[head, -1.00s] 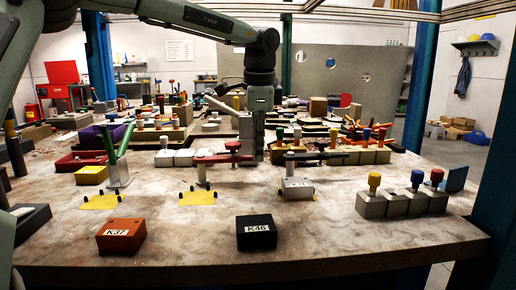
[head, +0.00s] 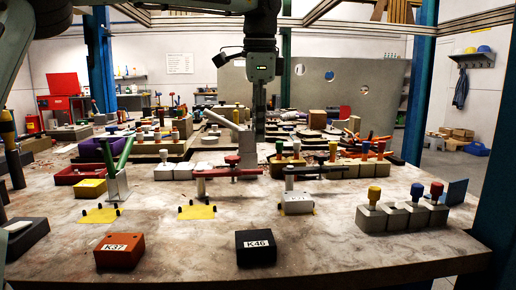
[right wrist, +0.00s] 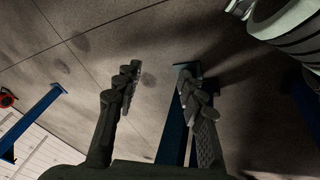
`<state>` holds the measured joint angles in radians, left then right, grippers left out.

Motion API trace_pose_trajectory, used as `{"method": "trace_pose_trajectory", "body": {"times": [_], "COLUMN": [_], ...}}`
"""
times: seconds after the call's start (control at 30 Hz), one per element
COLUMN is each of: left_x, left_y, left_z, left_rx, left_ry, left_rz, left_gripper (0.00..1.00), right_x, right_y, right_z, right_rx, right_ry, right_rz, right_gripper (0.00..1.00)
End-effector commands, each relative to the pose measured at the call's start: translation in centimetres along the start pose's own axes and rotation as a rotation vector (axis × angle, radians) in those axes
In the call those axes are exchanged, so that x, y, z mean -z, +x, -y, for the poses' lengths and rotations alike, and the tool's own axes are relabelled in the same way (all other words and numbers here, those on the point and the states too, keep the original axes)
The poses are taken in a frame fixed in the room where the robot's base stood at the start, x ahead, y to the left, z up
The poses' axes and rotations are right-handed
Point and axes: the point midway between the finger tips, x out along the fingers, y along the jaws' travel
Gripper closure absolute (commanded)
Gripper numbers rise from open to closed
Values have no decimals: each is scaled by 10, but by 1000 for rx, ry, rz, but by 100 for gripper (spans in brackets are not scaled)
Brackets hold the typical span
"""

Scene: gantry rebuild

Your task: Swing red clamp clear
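The red clamp (head: 215,173) stands near the middle of the table, its red arm lying level across the picture with a red knob on top. Its post rises behind a yellow patch (head: 197,212). My left gripper (head: 259,135) hangs pointing down above and behind the clamp's right end, apart from it. It shows edge-on, so its finger gap is hidden. A green clamp (head: 121,157) stands raised at the left, and a black clamp (head: 318,170) lies level over a grey block (head: 296,204). My right gripper (right wrist: 162,92) is open and empty, its fingers well apart over floor.
An orange block K37 (head: 119,252) and a black block K46 (head: 256,247) sit at the front. Grey blocks with coloured knobs (head: 402,215) stand at the right. Trays and knobbed blocks crowd the back. The table's front strip between the blocks is clear.

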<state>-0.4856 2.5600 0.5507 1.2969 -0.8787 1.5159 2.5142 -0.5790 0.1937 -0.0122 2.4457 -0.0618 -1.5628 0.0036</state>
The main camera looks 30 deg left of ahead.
Motion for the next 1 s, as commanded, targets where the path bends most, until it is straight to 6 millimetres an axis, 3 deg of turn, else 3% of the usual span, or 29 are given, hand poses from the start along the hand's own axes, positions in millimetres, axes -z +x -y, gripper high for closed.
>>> {"method": "trace_pose_trajectory", "body": {"times": [0.13,0.33,0.83,1.0], "left_x": [1,0,0,-6], "left_y": [-21,-31,-30,-14], "left_z": [0,0,-1,-18], "left_rx": [0,0,-2,-32], "left_ry": [0,0,3,96], "left_rz": [-2,0,2,62], "left_gripper": [67,67,67,67], "right_x": [0,0,-1,-17], "right_y": [0,0,0,0], "right_z": [0,0,0,-9], "right_rx": [0,0,-2,-60], "right_ry": [0,0,3,93], "right_rz": [0,0,1,33], "right_gripper": [60,60,60,60]}}
